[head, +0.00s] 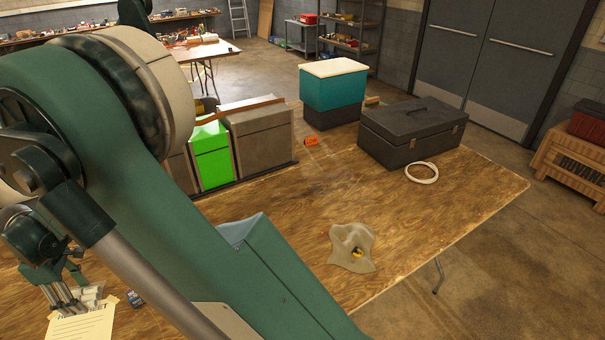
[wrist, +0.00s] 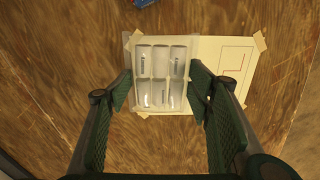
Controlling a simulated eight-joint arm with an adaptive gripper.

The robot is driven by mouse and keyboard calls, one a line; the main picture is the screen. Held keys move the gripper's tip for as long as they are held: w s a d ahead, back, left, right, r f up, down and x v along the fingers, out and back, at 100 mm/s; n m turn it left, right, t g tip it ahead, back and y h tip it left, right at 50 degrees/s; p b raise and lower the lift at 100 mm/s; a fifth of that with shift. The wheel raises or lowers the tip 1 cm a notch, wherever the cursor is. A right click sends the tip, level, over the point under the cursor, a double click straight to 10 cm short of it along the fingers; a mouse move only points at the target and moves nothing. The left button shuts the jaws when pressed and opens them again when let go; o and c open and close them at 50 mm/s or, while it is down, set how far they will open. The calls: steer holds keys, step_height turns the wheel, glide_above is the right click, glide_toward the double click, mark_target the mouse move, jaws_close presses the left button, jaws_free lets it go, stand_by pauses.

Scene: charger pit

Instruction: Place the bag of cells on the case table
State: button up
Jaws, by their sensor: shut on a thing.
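The bag of cells (wrist: 162,75) is a clear packet holding several pale cylinders in two rows. My gripper (wrist: 160,90) is shut on it, with one green finger at each side. In the head view my gripper (head: 72,290) is at the lower left, with the bag (head: 90,296) partly hidden at its fingers. The bag is over a taped sheet of paper (head: 80,328); I cannot tell whether it touches the sheet. A dark hard case (head: 412,133) stands on the far right part of the wooden table (head: 300,210), which also extends under my gripper.
A ring (head: 421,173) lies by the case. A beige cloth (head: 352,240) with a small yellow item lies near the front. Grey bins and a green bin (head: 210,155) stand behind my arm. A teal box (head: 333,92) stands farther back.

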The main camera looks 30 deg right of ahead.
steer(key=w+d+m, duration=0.1)
steer(key=w+d, duration=0.3)
steer(key=d, duration=0.5)
steer(key=w+d+m, duration=0.2)
steer(key=w+d, duration=0.1)
steer(key=d, duration=0.7)
steer(key=w+d+m, duration=0.1)
steer(key=w+d, duration=0.3)
steer(key=d, duration=0.5)
steer(key=d+m, duration=0.3)
steer(key=d, duration=2.3)
steer(key=s+d+m+p, duration=0.15)
steer(key=s+d, duration=0.25)
steer(key=d, duration=0.9)
steer(key=s+d+m, duration=0.3)
steer(key=s+d, duration=0.1)
steer(key=d, duration=0.9)
steer(key=s+d+m, duration=0.3)
steer(key=s+d, duration=1.4)
steer(key=d, duration=0.3)
steer(key=shift+d+r+m, duration=0.2)
steer(key=shift+d+m, duration=0.05)
steer(key=shift+m, duration=0.1)
steer(key=shift+f, duration=0.15)
steer(key=shift+f+b, duration=0.6)
steer(key=shift+f, duration=2.4)
